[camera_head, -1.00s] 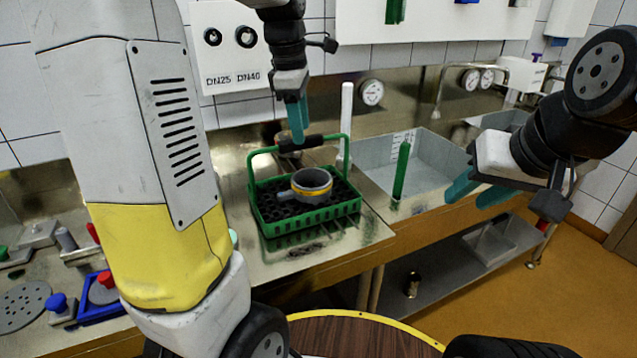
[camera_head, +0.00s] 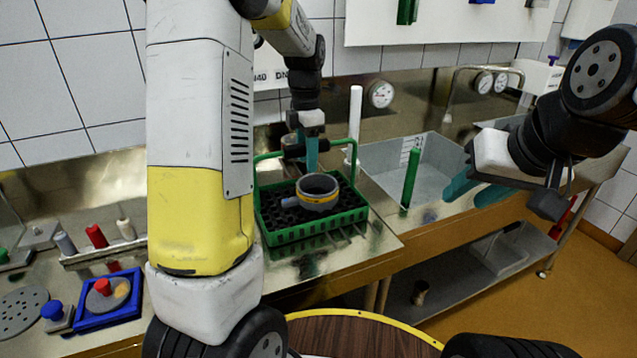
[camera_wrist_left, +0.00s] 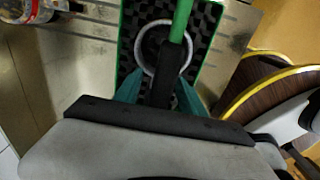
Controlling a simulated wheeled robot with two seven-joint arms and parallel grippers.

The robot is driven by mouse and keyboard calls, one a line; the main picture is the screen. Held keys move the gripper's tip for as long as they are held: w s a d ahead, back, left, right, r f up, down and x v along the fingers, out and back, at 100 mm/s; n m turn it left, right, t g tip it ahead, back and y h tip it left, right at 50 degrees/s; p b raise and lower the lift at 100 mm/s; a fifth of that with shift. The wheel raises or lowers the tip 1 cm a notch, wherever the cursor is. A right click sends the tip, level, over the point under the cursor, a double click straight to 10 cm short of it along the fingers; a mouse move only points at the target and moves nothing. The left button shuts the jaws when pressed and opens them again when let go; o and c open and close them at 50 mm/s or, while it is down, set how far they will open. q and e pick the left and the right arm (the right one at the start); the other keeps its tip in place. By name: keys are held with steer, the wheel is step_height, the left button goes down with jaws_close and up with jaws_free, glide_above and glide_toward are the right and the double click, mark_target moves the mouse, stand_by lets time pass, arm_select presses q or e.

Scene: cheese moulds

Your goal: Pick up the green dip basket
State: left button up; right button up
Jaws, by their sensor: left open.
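The green dip basket (camera_head: 345,222) stands on the steel counter, with a green hoop handle carrying a black grip (camera_head: 293,151). A grey ring-shaped part with a yellow band (camera_head: 318,198) sits in it. My left gripper (camera_head: 312,166) is open at the black grip. In the left wrist view, the teal fingers of my left gripper (camera_wrist_left: 160,92) lie either side of the black grip (camera_wrist_left: 162,82), with the basket (camera_wrist_left: 205,72) below; I cannot tell whether they touch it. My right gripper (camera_head: 474,191) is open and empty in front of the sink.
A steel sink (camera_head: 440,160) lies right of the basket, with a green upright rod (camera_head: 410,178) at its near left edge. A white upright rod (camera_head: 354,125) stands behind the basket. A blue square tray (camera_head: 108,315) and small tools lie at the left.

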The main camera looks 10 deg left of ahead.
arm_select(q)
steer(key=shift+c, duration=0.5)
jaws_close()
stand_by(1.0)
